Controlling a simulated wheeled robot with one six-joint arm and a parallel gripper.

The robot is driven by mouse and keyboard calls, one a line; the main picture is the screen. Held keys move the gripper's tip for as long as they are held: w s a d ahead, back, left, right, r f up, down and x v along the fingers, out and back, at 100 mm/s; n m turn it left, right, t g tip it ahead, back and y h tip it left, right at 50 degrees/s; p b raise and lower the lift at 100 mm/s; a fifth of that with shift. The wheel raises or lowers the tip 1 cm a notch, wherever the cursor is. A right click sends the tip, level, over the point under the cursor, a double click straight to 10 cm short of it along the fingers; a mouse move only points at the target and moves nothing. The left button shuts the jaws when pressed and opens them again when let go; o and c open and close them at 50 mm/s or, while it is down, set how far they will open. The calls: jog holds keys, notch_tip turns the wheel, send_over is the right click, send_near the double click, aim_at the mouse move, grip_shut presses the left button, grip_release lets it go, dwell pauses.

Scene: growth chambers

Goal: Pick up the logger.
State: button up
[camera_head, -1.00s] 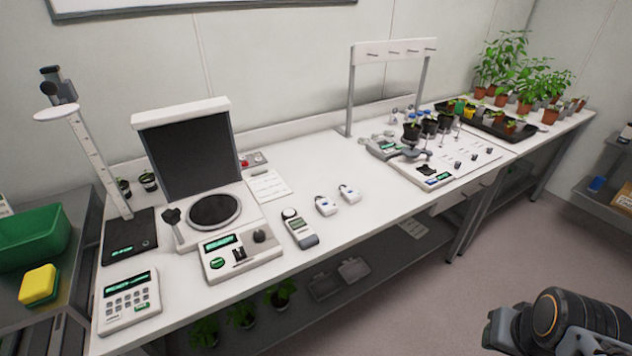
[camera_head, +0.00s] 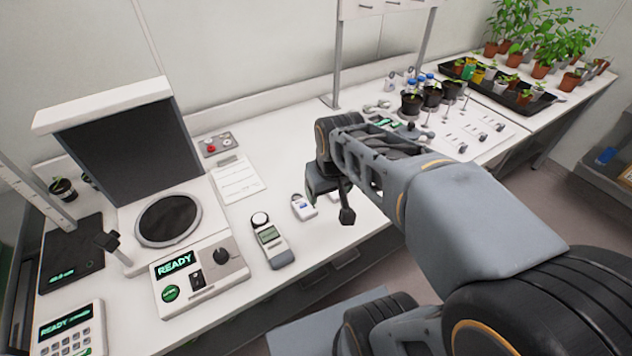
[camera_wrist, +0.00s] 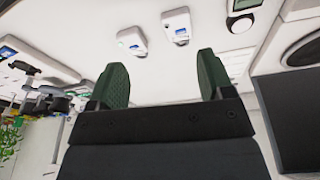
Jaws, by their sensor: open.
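Two small white loggers with blue-marked faces and a loop at one end lie on the bench. One logger (camera_head: 303,206) shows in the head view just left of my gripper (camera_head: 335,195); the other is mostly hidden behind the gripper. In the wrist view both show, the left logger (camera_wrist: 131,40) and the right logger (camera_wrist: 177,25), beyond the fingertips and roughly between them. My gripper (camera_wrist: 162,70) is open and empty, with its two green-padded fingers apart. It hangs above the bench and touches neither logger. I cannot tell which of the two the task means.
A handheld meter (camera_head: 270,241) with a round sensor lies left of the loggers. A paper sheet (camera_head: 238,181) lies behind.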

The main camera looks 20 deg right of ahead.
jog(key=shift+o, duration=1.1)
jog(key=w+d+g+p, duration=0.1)
jog(key=w+d, duration=0.2)
jog(key=w, duration=0.3)
jog(key=shift+d+r+n, duration=0.2)
jog(key=shift+r+n, duration=0.1)
jog(key=shift+r, duration=0.1)
jog(key=w+d+f+n+g+p, duration=0.1)
jog(key=w+d+f+p, duration=0.1)
jog(key=w+d, duration=0.3)
jog(key=shift+g, duration=0.3)
jog(key=f, duration=0.2)
jog(key=w+f, duration=0.1)
jog(key=f, duration=0.4)
jog(key=shift+w+a+f, duration=0.2)
jog(key=shift+f, duration=0.2)
jog(key=shift+f+p, duration=0.55)
jog(key=shift+f, duration=2.6)
jog(key=shift+c, duration=0.4)
jog(key=c, duration=1)
jog(key=shift+o, duration=0.2)
jog(key=shift+r, duration=0.15)
